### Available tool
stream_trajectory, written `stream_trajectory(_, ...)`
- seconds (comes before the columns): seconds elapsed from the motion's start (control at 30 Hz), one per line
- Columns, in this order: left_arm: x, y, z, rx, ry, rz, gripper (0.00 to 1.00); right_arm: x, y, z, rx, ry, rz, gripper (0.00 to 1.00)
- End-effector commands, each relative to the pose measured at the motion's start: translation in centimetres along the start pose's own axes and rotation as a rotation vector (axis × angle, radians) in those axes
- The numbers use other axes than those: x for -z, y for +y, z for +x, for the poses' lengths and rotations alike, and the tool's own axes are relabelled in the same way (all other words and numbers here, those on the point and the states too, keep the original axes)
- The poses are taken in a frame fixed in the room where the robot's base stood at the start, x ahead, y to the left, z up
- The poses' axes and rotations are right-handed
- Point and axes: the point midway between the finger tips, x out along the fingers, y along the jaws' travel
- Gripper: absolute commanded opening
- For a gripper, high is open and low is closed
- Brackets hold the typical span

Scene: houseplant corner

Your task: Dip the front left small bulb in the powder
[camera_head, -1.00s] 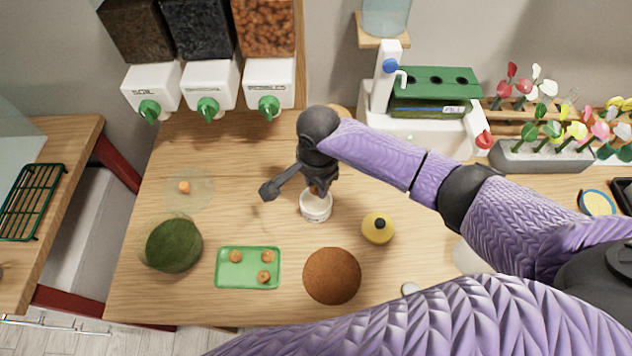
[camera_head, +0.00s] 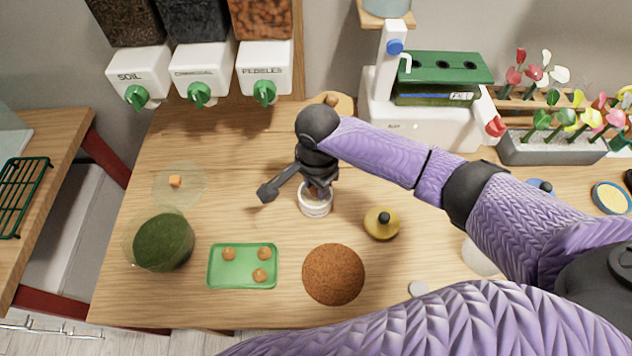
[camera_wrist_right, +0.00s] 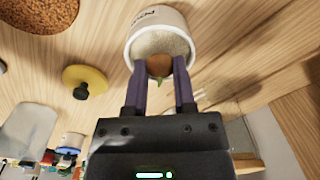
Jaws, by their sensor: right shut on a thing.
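My right gripper (camera_head: 318,188) is over the white powder cup (camera_head: 315,206) in the middle of the table. In the right wrist view its fingers (camera_wrist_right: 160,85) are shut on a small brown bulb (camera_wrist_right: 158,66) with a green tip. The bulb is at the mouth of the cup (camera_wrist_right: 150,22), over the pale powder (camera_wrist_right: 172,44); whether it touches the powder is hard to tell. The green tray (camera_head: 218,280) holds three small bulbs, at back left (camera_head: 229,254), back right (camera_head: 265,253) and front right (camera_head: 260,275). Its front left spot is empty. My left gripper is out of view.
A yellow lid with a black knob (camera_head: 381,225) lies right of the cup. A round brown, soil-textured thing (camera_head: 333,274) is in front. A green mossy bowl (camera_head: 163,243) and a clear dish (camera_head: 195,198) with an orange piece are at left. Dispensers (camera_head: 205,72) hang behind.

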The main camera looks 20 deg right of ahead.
Motion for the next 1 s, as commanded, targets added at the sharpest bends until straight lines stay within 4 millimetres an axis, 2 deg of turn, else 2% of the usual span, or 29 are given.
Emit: stream_trajectory(1.0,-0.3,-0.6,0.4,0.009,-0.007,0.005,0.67,0.0,0.0,1.1,0.000,0.000,0.000,0.00)
